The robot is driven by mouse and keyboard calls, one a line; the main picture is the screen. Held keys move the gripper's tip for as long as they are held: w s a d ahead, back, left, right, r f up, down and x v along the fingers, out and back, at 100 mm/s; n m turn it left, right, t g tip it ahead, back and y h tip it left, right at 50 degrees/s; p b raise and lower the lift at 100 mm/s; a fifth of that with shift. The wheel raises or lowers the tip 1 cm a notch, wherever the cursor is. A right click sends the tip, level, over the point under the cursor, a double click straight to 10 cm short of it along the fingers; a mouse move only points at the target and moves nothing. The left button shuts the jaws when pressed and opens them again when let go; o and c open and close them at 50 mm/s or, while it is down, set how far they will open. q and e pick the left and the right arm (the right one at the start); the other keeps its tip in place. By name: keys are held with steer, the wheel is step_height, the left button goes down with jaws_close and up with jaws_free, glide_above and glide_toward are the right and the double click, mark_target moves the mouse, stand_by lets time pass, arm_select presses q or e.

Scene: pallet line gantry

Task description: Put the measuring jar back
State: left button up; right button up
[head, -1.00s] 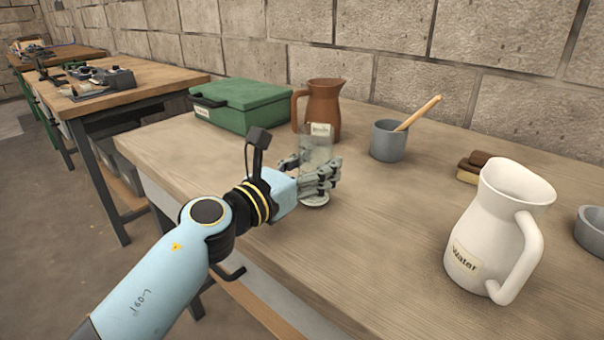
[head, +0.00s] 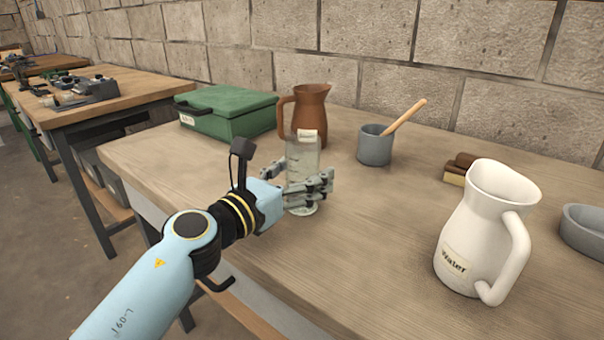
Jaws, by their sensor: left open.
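The measuring jar (head: 303,158) is a clear, tall glass cylinder standing upright on the wooden table (head: 365,230), left of the middle of the head view. My left gripper (head: 318,186) is open, with its fingers around the lower part of the jar. The fingers hide part of the jar's lower wall; its round foot shows below them on the tabletop. Whether the fingers touch the glass I cannot tell. My right gripper is not in view.
A brown jug (head: 312,107) stands close behind the jar, with a green case (head: 228,112) to its left. A grey mug (head: 375,148) with a wooden stick, a brush (head: 459,169), a white Water pitcher (head: 478,235) and a grey dish (head: 585,230) stand to the right. The front middle tabletop is clear.

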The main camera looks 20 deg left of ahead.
arm_select(q)
steer(key=b+v, duration=0.1)
steer(key=v, duration=0.9)
steer(key=shift+s+a+f, duration=0.1)
steer(key=shift+s, duration=0.15)
steer(key=shift+s+a, duration=0.2)
steer(key=shift+s, duration=0.4)
